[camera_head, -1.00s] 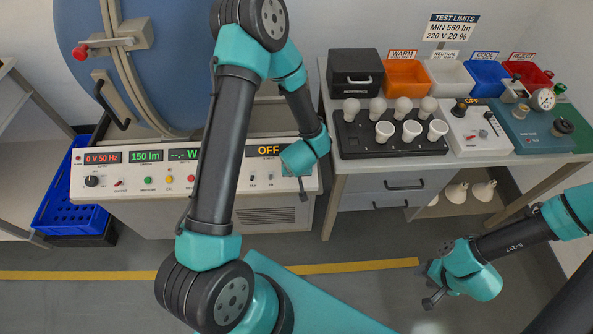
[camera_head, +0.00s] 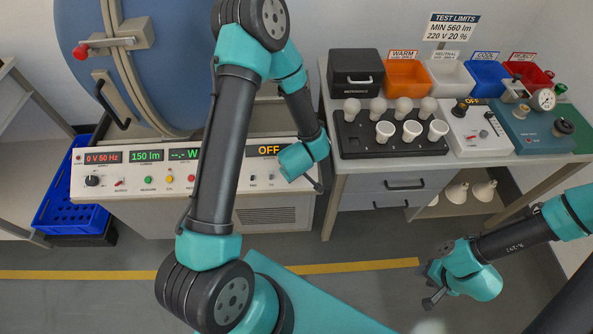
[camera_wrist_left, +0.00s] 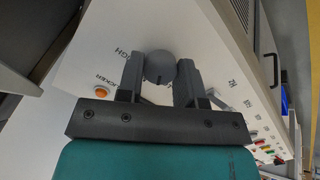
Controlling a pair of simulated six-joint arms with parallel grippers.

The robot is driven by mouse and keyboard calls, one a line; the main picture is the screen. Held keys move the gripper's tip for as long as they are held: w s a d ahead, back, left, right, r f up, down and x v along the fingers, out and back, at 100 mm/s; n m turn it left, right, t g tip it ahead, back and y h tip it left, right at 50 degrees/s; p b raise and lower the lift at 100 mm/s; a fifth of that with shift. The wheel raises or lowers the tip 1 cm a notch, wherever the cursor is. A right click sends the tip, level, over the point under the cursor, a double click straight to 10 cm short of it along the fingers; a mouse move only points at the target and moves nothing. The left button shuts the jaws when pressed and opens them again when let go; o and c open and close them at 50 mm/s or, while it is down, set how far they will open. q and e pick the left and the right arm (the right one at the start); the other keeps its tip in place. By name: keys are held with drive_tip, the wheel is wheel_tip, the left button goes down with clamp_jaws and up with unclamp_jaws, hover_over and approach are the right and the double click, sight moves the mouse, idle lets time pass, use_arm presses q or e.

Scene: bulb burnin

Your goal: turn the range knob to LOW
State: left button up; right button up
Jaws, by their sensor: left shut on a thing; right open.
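The range knob (camera_wrist_left: 160,67) is a grey round knob on the white console panel in the left wrist view. A dark mark shows on its edge toward the right finger. Printed lettering lies beside it, partly hidden and not fully readable. My left gripper (camera_wrist_left: 159,77) has its two dark fingers on either side of the knob and is shut on it. In the head view my left gripper (camera_head: 318,184) is at the console's right end, and the knob is hidden there. My right gripper (camera_head: 432,287) is open and empty over the floor at the lower right.
The console (camera_head: 140,190) has lit displays, buttons and switches. A bench to its right holds a black rack (camera_head: 355,140) of bulbs, a white tester (camera_head: 475,135), a green-blue tester (camera_head: 535,130) and coloured bins. A blue crate (camera_head: 60,200) stands left of the console.

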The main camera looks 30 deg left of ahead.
use_arm(q)
drive_tip(key=shift+n, duration=1.5)
drive_tip(key=o, duration=0.9)
drive_tip(key=v, duration=1.7)
drive_tip(key=shift+s+r, duration=0.15)
drive_tip(key=shift+s, duration=0.1)
drive_tip(key=s+d+f+m+g+h, duration=0.1)
drive_tip(key=f+m+h, duration=0.1)
drive_tip(key=f+m, duration=0.2)
drive_tip(key=s+d+f+m+g+h, duration=0.1)
drive_tip(key=f+m+h, duration=0.1)
drive_tip(key=f+m, duration=0.3)
drive_tip(key=s+d+f+m+g+h, duration=0.1)
drive_tip(key=f+m, duration=0.4)
drive_tip(key=f, duration=0.6)
drive_tip(key=shift+s+g+h, duration=0.3)
drive_tip(key=shift+s+h, duration=0.1)
drive_tip(key=shift+s, duration=0.1)
